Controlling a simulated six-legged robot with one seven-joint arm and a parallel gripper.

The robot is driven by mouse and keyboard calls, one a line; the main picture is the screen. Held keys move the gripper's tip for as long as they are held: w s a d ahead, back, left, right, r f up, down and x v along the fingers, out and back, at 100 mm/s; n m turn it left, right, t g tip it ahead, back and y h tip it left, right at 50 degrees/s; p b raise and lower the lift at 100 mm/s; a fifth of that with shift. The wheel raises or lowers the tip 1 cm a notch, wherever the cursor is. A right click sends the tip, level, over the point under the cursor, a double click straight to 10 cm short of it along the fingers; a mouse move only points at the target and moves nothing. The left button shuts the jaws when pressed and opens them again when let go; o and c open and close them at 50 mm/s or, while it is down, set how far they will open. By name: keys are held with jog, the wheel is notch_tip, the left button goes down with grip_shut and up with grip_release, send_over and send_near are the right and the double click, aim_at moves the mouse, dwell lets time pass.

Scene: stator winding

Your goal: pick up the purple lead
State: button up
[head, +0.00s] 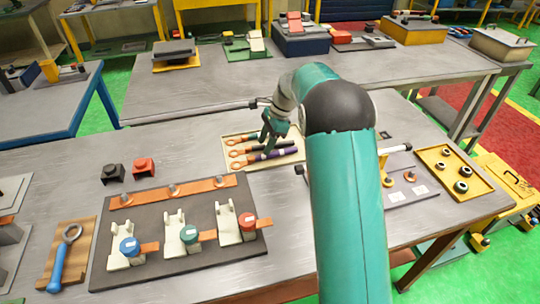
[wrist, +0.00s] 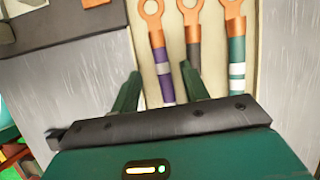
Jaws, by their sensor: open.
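The purple lead (head: 280,154) lies in a shallow cream tray (head: 228,153) on the bench, nearest the front of the leads there. In the wrist view the purple lead (wrist: 164,75) has a copper ring lug at its top and pale bands lower down. My gripper (head: 267,139) is over the tray, pointing down. In the wrist view my open gripper (wrist: 158,72) has one finger left of the purple lead and the other to its right, near the dark middle lead. The jaws hold nothing. The lower part of the lead is hidden behind my gripper body.
A dark lead (wrist: 192,60) and a green, white-banded lead (wrist: 236,55) lie close beside the purple one. A dark board (head: 180,262) with three cream fixtures stands front left. A yellow tray (head: 430,155) of rings is at the right.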

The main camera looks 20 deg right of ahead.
aim_at(260, 155)
jog(key=shift+x, duration=2.4)
jog(key=shift+d, duration=0.15)
grip_shut()
jog(key=shift+w+r, duration=0.1)
jog(key=shift+r, duration=0.55)
jog(key=s+a+r, duration=0.6)
jog(key=s+r, duration=0.5)
jog(key=s, duration=0.1)
jog(key=shift+s+r, duration=0.3)
jog(key=shift+s, duration=0.05)
